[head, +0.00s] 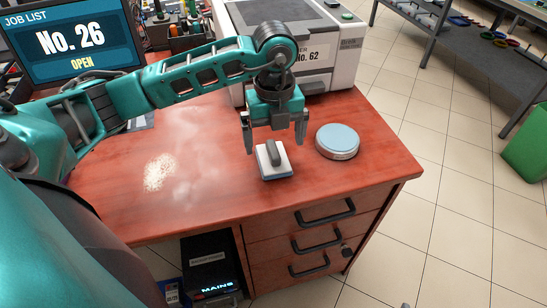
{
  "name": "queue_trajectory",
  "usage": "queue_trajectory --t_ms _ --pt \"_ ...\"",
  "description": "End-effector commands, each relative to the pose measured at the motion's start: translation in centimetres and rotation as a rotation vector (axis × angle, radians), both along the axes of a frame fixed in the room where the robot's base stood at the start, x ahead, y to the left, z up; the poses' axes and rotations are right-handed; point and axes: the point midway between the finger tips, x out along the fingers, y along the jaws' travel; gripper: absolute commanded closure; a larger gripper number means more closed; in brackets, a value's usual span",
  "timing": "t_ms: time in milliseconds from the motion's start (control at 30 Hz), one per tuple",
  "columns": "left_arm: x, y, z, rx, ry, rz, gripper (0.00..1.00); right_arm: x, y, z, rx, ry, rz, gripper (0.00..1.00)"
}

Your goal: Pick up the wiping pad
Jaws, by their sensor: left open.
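The wiping pad (274,161) lies flat on the red-brown desk. It is a white block with a blue underside and a dark grey raised grip on top. My left gripper (275,145) points down over the pad with its fingers apart, one on each side of the grey grip. The fingertips look to be at or just above the height of the grip; I cannot tell whether they touch anything. My right gripper is not in view.
A round blue-topped disc (338,140) sits just right of the pad. A pale crumbly patch (160,172) and whitish smears lie on the desk (215,215) to the left. A white machine (312,45) stands behind. A job-list screen (75,40) is at back left.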

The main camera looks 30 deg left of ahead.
Motion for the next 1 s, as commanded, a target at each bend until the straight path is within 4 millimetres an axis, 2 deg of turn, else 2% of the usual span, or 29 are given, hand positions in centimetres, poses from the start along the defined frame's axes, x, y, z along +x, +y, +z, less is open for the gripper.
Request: queue_trajectory --t_ms 333,667,1000 --pt "0.3 0.6 -4.6 -0.001 0.003 -0.002 0.00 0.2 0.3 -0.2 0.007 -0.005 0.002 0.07" --pt "0.3 0.6 -5.2 -0.001 0.000 -0.002 0.01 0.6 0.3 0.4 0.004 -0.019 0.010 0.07" --pt "0.3 0.6 -5.1 -0.001 0.000 -0.002 0.33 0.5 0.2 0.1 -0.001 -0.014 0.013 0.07"
